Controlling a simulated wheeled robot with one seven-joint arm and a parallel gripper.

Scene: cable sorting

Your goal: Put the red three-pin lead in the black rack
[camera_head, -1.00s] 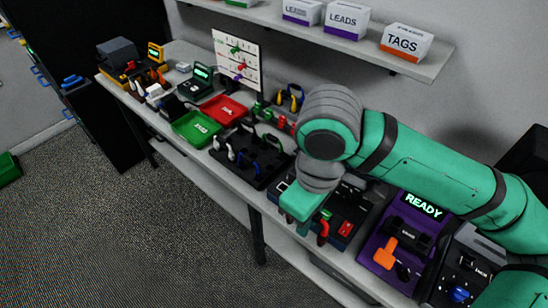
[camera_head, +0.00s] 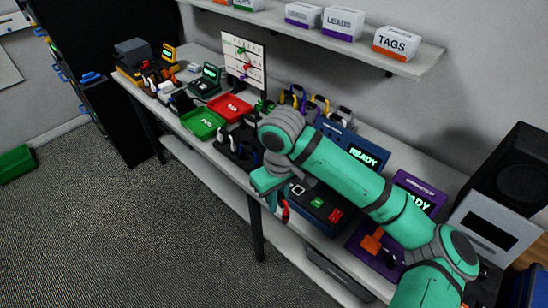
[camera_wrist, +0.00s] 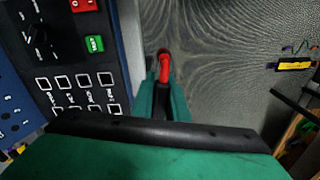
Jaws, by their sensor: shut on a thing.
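My gripper (camera_head: 277,195) is shut on the red lead (camera_head: 285,213), which hangs down below the fingers near the bench's front edge. In the wrist view the red lead (camera_wrist: 164,66) stands out between the green fingers (camera_wrist: 162,95), with a dark lower part. Its pins cannot be made out. The black rack (camera_head: 232,153) lies on the bench to the left of my gripper, with dark and pale leads standing in it. My arm hides the rack's right part.
Left of the rack are a green tray (camera_head: 202,124) and a red tray (camera_head: 230,108). A blue tester (camera_head: 318,203) with a red button is just right of my gripper, and a purple unit (camera_head: 366,247) is further right. A shelf (camera_head: 400,62) hangs above. Open floor lies in front.

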